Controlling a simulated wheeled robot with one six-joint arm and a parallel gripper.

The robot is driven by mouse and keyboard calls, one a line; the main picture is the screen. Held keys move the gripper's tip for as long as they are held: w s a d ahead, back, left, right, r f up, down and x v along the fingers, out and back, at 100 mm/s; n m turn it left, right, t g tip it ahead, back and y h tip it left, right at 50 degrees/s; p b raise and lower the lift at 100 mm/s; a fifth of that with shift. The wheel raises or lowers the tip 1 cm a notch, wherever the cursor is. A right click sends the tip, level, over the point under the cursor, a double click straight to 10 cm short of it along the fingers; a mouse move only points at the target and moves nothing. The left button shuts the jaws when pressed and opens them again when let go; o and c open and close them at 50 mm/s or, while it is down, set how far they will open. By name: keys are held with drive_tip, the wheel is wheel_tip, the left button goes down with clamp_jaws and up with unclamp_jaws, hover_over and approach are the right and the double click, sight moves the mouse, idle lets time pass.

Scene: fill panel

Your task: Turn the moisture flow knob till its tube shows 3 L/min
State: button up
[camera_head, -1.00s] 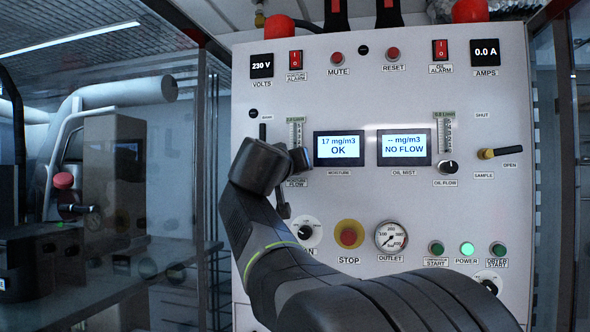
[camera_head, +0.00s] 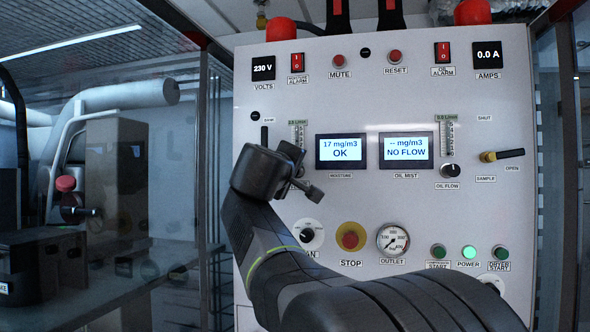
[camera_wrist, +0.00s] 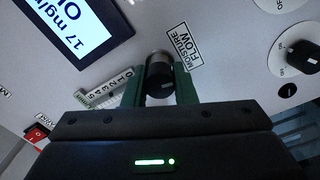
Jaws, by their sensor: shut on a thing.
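The moisture flow knob (camera_wrist: 159,75) is a dark round knob with a silver collar, above its MOISTURE FLOW label in the panel's own layout. My gripper (camera_wrist: 160,88) has its two green fingers on either side of the knob and is shut on it. In the head view my gripper (camera_head: 290,160) and wrist cover the knob.
The moisture display (camera_head: 340,151) reads 17 mg/m3 OK. The oil flow knob (camera_head: 450,171) and yellow-and-black sample valve (camera_head: 502,155) are to the right.

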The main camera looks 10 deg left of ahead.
drive_tip(key=shift+n, duration=0.6)
drive_tip(key=o, duration=0.8)
drive_tip(key=shift+a, duration=0.1)
drive_tip(key=shift+o, duration=0.9)
drive_tip(key=shift+a, duration=0.25)
drive_tip(key=shift+s, duration=0.3)
drive_tip(key=s+a+b, duration=0.1)
drive_tip(key=s+b, duration=0.2)
drive_tip(key=s, duration=0.8)
drive_tip(key=shift+s, duration=0.3)
drive_tip(key=shift+w, duration=0.1)
